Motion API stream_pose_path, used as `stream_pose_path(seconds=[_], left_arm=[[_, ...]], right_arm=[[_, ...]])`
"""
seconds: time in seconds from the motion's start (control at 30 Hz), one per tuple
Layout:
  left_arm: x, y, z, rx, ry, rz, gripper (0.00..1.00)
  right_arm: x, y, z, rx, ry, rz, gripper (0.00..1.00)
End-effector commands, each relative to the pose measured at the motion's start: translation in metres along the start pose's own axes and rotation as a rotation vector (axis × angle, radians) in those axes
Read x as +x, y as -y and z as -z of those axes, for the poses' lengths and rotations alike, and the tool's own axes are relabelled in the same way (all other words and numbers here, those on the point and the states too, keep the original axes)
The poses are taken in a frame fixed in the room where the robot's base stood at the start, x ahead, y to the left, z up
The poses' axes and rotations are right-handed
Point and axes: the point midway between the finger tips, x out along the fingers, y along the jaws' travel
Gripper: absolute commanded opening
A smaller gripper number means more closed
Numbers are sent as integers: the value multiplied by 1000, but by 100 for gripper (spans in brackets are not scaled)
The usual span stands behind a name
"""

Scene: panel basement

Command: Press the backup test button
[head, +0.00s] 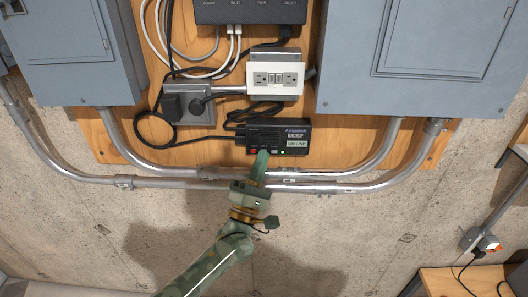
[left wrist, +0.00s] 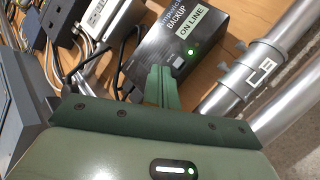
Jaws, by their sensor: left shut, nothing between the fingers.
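The backup unit (head: 295,138) is a black box on the wooden panel, with an "ON LINE" label and a lit green light; it also shows in the left wrist view (left wrist: 158,48). My left gripper (head: 262,157) is shut and empty. Its green fingertips are at the lower front edge of the unit, left of the green light. In the left wrist view the fingers (left wrist: 160,75) point at the unit's face beside the light. I cannot tell whether they touch it. The test button is not clearly visible; the fingers may cover it. My right gripper is not in view.
Metal conduits (head: 150,184) run just below the unit, close to my left gripper. A white outlet box (head: 274,75) and a grey box with plugs (head: 188,103) sit above, with loose cables. Grey electrical cabinets (head: 420,60) stand on both sides.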

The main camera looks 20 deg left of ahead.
Motion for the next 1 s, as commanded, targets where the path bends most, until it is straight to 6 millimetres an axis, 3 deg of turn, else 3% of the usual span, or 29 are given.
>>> stream_pose_path(seconds=[0.53,1.0], left_arm=[[2,1,1,0,0,0,0],[-9,-7,-6,1,1,-1,0]], right_arm=[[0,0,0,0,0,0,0],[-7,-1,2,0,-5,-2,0]])
